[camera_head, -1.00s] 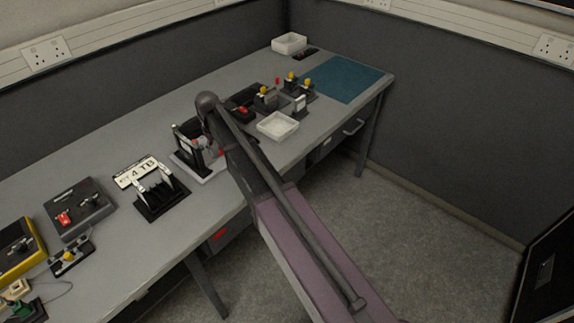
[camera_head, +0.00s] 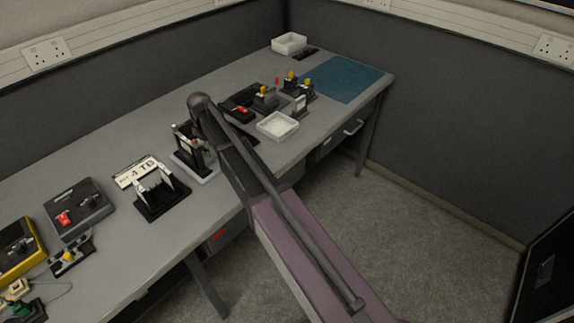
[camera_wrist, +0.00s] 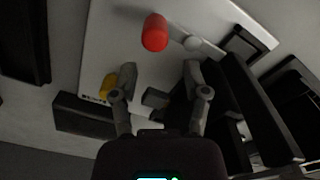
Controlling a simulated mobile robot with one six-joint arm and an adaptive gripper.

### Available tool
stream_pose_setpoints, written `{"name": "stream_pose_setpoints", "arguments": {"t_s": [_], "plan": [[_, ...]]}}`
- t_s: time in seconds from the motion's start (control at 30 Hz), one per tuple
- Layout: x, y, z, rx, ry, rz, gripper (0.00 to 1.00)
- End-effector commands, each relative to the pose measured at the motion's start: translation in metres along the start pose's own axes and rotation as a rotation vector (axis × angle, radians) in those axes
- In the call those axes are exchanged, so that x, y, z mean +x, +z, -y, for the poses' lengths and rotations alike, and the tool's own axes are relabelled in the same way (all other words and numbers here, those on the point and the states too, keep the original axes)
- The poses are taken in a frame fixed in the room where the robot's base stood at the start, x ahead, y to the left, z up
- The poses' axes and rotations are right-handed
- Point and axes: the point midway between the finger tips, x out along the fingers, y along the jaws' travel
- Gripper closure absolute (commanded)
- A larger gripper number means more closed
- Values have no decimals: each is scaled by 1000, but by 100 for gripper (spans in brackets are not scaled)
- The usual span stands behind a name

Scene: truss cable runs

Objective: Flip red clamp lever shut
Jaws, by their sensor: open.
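A red cylindrical knob (camera_wrist: 155,33), which looks like the clamp lever's end, shows in the wrist view beside a pale rod (camera_wrist: 192,43), over a white base plate (camera_wrist: 105,40). My gripper (camera_wrist: 160,82) is open and empty, with its two fingertips apart. The knob lies beyond the fingertips in that view, between their lines and not touching them. In the head view the black upright fixture on its light base (camera_head: 208,177) stands beside my arm.
A yellow piece (camera_wrist: 108,86) and a black block (camera_wrist: 82,116) lie close to the left finger; black frame parts (camera_wrist: 262,105) stand close on the right. In the head view a black cradle (camera_head: 160,195) stands left of the fixture and a white tray (camera_head: 278,125) to the right.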

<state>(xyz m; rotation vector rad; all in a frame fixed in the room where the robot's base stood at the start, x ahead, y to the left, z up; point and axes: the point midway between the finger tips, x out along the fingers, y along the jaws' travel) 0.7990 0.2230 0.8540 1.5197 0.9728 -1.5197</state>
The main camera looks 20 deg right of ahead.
Motion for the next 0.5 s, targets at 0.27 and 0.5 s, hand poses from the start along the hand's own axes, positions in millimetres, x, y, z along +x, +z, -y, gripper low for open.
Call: {"name": "stream_pose_setpoints", "arguments": {"t_s": [0.27, 0.5], "plan": [[0, -5, 4, -195, 0, 0, 40], [-20, -6, 5, -244, 0, 0, 40]]}}
